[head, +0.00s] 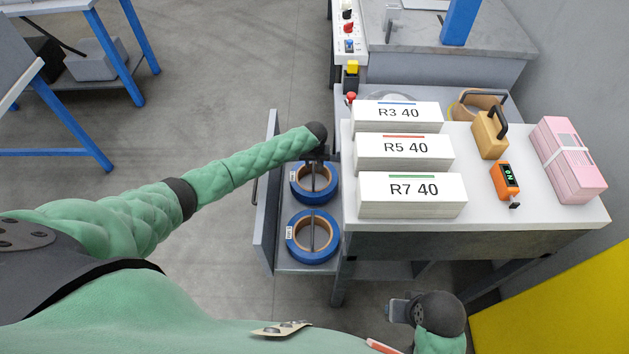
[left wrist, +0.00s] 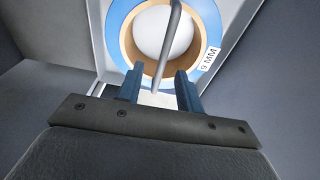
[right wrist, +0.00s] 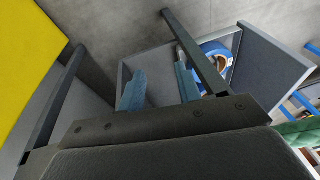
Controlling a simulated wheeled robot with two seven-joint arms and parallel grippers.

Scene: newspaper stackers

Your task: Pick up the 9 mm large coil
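Two blue coils with tan cores lie in an open drawer (head: 265,225), the far coil (head: 299,193) and the near coil (head: 293,244). A grey bar crosses the middle of each. My left gripper (head: 318,156) is over the back of the far coil. In the left wrist view, a coil (left wrist: 122,22) bears a label that seems to read 9 MM. My left gripper (left wrist: 157,78) is open there, with the grey bar (left wrist: 165,55) seen between its fingers, apart from them. My right gripper (head: 398,311) is low, near the table's front; its fingers (right wrist: 159,75) are open and empty.
A white-topped table (head: 520,215) right of the drawer holds white stacks marked R3 40 (head: 398,114), R5 40 (head: 405,149) and R7 40 (head: 412,190). An orange device (head: 505,180) and a pink bundle (head: 567,160) are at its right. Floor left of the drawer is clear.

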